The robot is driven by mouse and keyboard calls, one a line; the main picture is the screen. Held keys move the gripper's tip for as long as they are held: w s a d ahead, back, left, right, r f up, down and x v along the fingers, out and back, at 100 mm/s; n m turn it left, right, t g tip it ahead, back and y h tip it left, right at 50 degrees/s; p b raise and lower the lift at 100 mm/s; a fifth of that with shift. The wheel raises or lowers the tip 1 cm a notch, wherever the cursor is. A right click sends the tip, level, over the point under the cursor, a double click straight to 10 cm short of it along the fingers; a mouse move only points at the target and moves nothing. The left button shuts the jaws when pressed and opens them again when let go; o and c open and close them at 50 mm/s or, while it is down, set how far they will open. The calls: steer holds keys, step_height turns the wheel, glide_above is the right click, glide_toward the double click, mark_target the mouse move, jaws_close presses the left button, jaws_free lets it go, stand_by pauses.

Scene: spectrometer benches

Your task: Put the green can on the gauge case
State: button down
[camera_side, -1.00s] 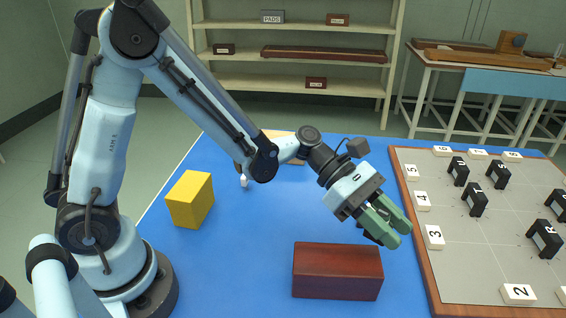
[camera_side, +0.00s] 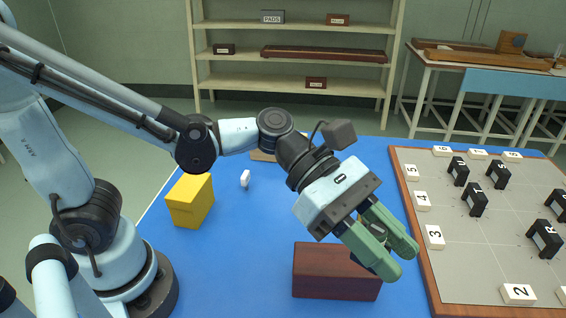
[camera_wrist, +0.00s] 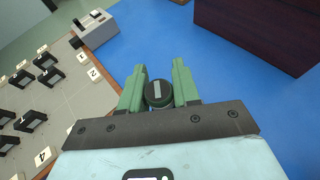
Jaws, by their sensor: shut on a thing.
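My gripper (camera_side: 402,262) is shut on the green can (camera_wrist: 158,94), a small dark cylinder with a pale stripe on its end, seen between the green fingers in the wrist view. In the side view the fingers largely hide the can. The dark red wooden box (camera_side: 332,272), which looks to be the gauge case, lies on the blue table at the front. My fingers overlap its right end in the side view. In the wrist view the gauge case (camera_wrist: 258,30) is at upper right, apart from the fingers (camera_wrist: 160,76).
A yellow block (camera_side: 190,201) and a small white piece (camera_side: 245,178) lie to the left on the blue table (camera_side: 235,255). A grey board (camera_side: 495,240) with numbered white tiles and several black lettered blocks fills the right. A grey box (camera_wrist: 97,29) shows in the wrist view.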

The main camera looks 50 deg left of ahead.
steer(key=s+a+m+g, duration=0.2)
steer(key=s, duration=0.4)
glide_above(345, 266)
step_height(345, 266, down, 7)
steer(key=shift+r, duration=0.2)
steer(key=shift+f, duration=2.05)
steer(key=shift+f, duration=0.1)
steer(key=c, duration=0.8)
jaws_free()
